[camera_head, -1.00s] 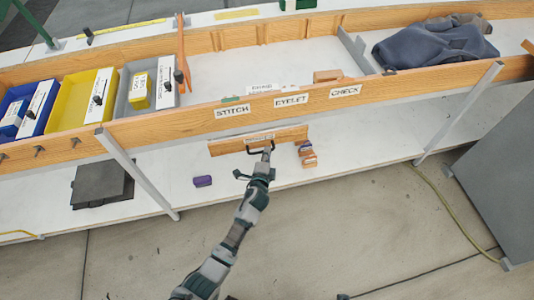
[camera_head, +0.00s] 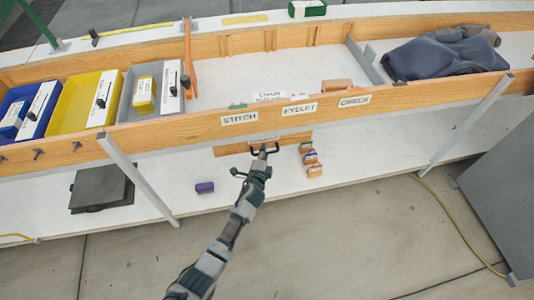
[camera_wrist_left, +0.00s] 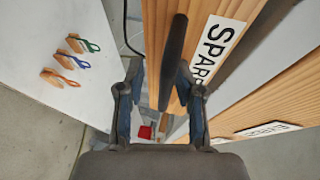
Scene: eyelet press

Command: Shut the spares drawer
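The spares drawer (camera_head: 232,151) has a wooden front under the bench's front board in the head view. Its front with a partly hidden "SPAR" label (camera_wrist_left: 219,42) fills the upper middle of the left wrist view. A dark bar handle (camera_wrist_left: 173,62) stands on it and also shows in the head view (camera_head: 254,152). My left gripper (camera_wrist_left: 160,78) is at the handle, its two fingers apart with the bar between them, nearer the right finger. In the head view my left gripper (camera_head: 262,155) reaches up to the drawer front. My right gripper is not in view.
A dark grey slab (camera_head: 100,187) and a slanted metal leg (camera_head: 140,180) stand further left.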

